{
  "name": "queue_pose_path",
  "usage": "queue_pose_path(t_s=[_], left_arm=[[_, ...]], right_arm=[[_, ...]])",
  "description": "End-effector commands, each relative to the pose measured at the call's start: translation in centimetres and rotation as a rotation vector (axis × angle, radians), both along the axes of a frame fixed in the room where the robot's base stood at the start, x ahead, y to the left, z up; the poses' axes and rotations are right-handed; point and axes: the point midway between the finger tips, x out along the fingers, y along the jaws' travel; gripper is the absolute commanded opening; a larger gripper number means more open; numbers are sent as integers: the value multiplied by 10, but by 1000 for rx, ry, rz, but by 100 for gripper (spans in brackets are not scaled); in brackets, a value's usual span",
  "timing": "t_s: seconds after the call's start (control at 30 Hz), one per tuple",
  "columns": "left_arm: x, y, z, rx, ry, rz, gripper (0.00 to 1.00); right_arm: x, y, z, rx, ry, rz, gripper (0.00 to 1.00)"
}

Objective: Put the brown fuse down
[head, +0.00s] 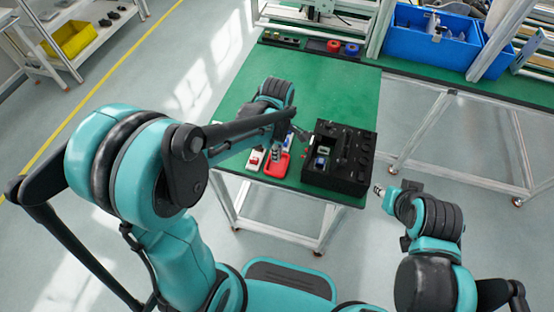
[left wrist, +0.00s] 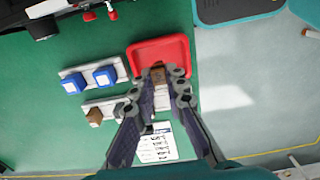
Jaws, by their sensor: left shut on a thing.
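My left gripper (left wrist: 163,77) is shut on a brown fuse (left wrist: 158,73), which shows between the fingertips in the left wrist view. The fuse overlaps the lower edge of the red tray (left wrist: 160,50); its height above the tray is unclear. In the head view my left gripper (head: 277,152) is over the near part of the green table, at the red tray (head: 283,167). Beside the tray are white rows with two blue fuses (left wrist: 73,83) (left wrist: 105,76) and another brown fuse (left wrist: 95,116). My right gripper (head: 379,190) is right of the table; its jaws are too small to read.
A black box (head: 340,182) with items on top stands right of the tray. A printed white card (left wrist: 157,147) lies near the rows, partly behind the fingers. The green table (head: 235,105) is clear behind and left. Blue bins (head: 415,45) stand on the back bench.

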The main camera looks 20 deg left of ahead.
Motion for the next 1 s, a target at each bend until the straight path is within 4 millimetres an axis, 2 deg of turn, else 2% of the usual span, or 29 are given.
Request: queue_pose_path(t_s=[0.2, 0.6, 0.63, 0.7, 1.0], left_arm=[[0, 0, -32, 0, 0, -1, 2], [0, 0, -37, 0, 0, -1, 2], [0, 0, -37, 0, 0, -1, 18], [0, 0, -36, 0, 0, -1, 34], [0, 0, -35, 0, 0, -1, 34]], right_arm=[[0, 0, -15, 0, 0, 0, 35], [0, 0, -18, 0, 0, 0, 35], [0, 0, -17, 0, 0, 0, 35], [0, 0, -16, 0, 0, 0, 35], [0, 0, -16, 0, 0, 0, 35]])
